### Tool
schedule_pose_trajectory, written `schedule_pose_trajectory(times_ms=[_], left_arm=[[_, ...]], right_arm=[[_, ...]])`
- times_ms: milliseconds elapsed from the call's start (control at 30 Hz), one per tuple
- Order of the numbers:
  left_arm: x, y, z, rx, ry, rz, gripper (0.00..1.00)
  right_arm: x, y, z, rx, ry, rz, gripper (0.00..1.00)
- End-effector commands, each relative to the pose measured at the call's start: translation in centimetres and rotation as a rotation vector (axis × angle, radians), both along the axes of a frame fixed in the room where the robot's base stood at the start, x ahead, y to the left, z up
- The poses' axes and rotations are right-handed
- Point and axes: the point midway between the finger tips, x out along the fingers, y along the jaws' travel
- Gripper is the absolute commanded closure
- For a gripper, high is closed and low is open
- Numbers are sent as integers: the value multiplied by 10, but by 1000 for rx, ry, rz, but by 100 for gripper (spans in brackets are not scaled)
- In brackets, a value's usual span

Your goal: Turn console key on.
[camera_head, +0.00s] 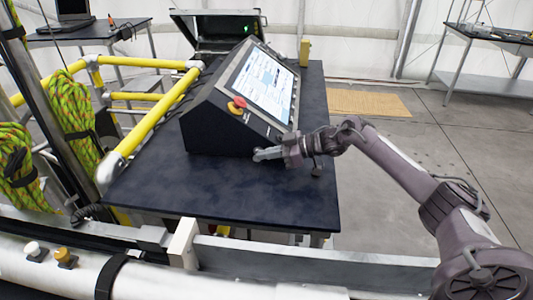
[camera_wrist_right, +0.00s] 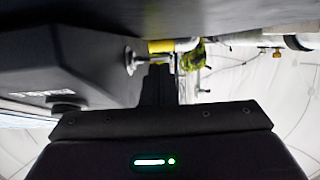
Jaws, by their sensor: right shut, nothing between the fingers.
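The console (camera_head: 215,122) is a dark sloped box with a lit screen, standing on a dark table. In the head view I cannot make out the key. My left gripper is not in view.
The table (camera_head: 220,195) has clear room in front of the console. Yellow rails (camera_head: 160,115) and green rope coils (camera_head: 75,110) are at the left. An open black case (camera_head: 215,30) stands behind the console. A yellow object (camera_head: 305,52) stands at the table's far edge.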

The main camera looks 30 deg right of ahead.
Motion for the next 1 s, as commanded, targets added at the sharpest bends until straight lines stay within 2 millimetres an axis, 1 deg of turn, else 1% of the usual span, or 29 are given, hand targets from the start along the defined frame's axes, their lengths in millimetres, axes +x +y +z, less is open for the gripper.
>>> schedule_pose_trajectory(times_ms=[33,367,467,667,700,733,1000], left_arm=[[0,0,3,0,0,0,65],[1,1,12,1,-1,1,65],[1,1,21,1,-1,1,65],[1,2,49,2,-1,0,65],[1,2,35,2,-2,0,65],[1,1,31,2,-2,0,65],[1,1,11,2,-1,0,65]], right_arm=[[-4,0,-6,-3,24,1,100],[-2,0,9,-4,14,0,100],[-2,1,19,-4,13,0,100],[-1,5,50,-6,22,-1,100],[-7,-4,40,-8,26,-3,100],[-11,-10,40,-9,25,-3,100],[-43,-51,54,-8,22,-3,100]])
